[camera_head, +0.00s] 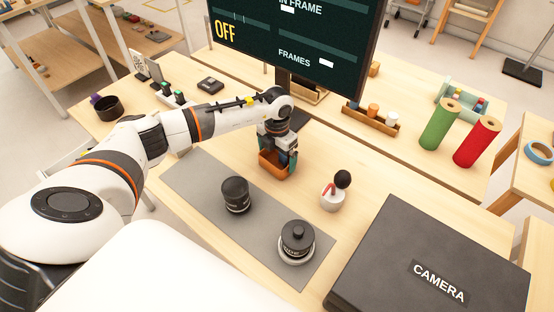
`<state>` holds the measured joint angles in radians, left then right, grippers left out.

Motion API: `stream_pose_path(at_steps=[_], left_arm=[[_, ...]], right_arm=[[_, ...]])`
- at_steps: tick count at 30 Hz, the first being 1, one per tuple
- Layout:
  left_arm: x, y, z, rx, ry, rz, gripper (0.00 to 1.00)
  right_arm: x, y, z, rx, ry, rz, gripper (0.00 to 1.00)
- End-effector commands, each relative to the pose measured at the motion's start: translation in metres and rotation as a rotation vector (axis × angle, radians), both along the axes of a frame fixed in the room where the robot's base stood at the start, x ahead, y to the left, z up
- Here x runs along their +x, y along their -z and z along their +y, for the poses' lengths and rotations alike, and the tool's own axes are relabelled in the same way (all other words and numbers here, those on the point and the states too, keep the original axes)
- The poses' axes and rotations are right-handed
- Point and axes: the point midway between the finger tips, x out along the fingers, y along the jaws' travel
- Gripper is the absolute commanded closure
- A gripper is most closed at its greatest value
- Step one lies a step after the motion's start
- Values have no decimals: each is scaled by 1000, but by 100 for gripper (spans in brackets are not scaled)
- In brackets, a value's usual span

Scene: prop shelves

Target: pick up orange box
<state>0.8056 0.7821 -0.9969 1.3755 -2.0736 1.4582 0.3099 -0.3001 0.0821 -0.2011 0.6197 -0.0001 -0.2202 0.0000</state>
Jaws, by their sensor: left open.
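The orange box (272,166) is a small open-topped box on the wooden table at the back edge of the grey mat. My left gripper (279,157) points down over it, with its fingers at the box's upper part. The fingers are open, and the box's inside is partly hidden by them. I cannot tell whether the fingers touch its walls. My right gripper is not in view.
On the grey mat (196,183) stand a black lens (236,195) and a second lens (297,240). A black camera case (425,262) fills the front right. A monitor (300,40) stands behind.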

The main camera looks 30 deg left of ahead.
Motion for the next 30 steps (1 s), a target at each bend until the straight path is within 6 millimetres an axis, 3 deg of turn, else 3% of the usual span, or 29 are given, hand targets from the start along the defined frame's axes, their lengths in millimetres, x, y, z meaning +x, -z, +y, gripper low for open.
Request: stream_pose_path(at_steps=[10, 16, 25, 30], left_arm=[[0, 10, -1, -1, 1, -1, 0], [0, 10, 0, -1, 0, -1, 32], [1, 5, 0, -1, 0, -4, 33], [1, -22, 0, -1, 1, -7, 33]], right_arm=[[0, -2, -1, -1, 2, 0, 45], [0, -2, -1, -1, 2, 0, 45], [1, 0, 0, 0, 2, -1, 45], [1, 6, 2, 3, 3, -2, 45]])
